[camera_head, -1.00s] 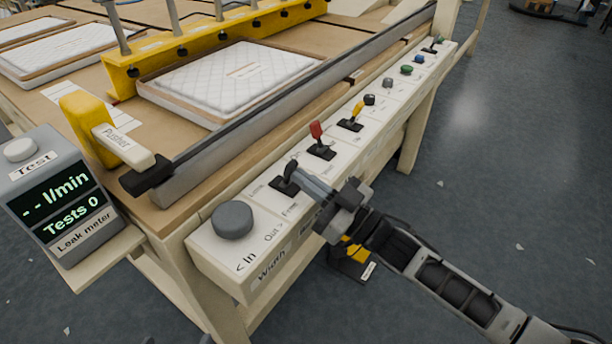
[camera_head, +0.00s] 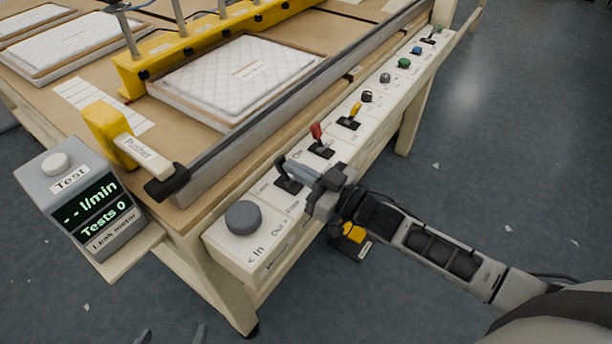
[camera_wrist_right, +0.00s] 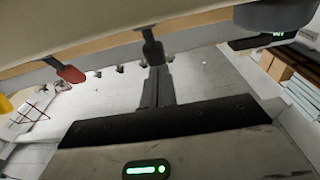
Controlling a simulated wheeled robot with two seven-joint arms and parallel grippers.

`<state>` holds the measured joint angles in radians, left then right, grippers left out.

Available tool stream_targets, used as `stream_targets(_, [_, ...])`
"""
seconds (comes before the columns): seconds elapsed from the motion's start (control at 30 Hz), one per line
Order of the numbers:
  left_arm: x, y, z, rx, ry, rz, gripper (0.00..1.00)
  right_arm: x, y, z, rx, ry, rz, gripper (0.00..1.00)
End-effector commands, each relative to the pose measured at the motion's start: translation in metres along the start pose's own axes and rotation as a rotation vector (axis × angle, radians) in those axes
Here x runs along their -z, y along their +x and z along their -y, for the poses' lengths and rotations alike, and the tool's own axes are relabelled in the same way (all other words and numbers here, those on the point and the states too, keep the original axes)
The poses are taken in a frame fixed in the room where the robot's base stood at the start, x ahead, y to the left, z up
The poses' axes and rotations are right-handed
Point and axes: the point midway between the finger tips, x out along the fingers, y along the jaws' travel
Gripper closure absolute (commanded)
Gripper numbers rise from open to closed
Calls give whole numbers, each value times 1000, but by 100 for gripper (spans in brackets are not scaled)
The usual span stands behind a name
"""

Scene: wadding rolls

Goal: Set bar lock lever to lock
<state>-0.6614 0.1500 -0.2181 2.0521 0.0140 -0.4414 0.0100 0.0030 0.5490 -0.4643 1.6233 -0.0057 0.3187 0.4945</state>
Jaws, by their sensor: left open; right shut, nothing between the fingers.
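The black lever (camera_head: 283,172) next to the grey knob stands on the white control panel (camera_head: 235,250). Labels beside it are too blurred to read fully, so I cannot tell which one marks lock. My right gripper (camera_head: 297,168) is shut and empty, its fingertips right at this lever, touching it or very close. In the right wrist view, the black lever (camera_wrist_right: 152,48) stands just beyond the tip of the shut fingers (camera_wrist_right: 158,80). My left gripper (camera_head: 170,337) shows only as two separated fingertips at the bottom edge, open and away from the panel.
The grey knob (camera_head: 243,217) stands left of the black lever. The red lever (camera_head: 317,133) and yellow lever (camera_head: 354,112) follow along the panel. A leak meter (camera_head: 85,200) stands at left. The metal bar (camera_head: 270,125) runs behind the panel. Open floor lies at right.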

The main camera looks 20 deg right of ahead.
Motion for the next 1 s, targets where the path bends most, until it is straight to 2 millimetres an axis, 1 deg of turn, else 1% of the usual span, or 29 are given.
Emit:
stream_targets(0.1, [1, -1, 0, 1, -1, 1, 18, 2, 5, 0, 1, 0, 0, 100])
stream_targets(0.4, [2, -2, 1, 3, -1, 1, 18, 3, 10, 0, 2, 1, -1, 100])
stream_targets(0.9, [2, -2, 1, 3, -2, 1, 18, 5, 12, 0, 2, 1, -6, 100])
stream_targets(1.0, [5, -4, 0, 4, -3, 1, 18, 8, 10, 0, 3, 1, -6, 100])
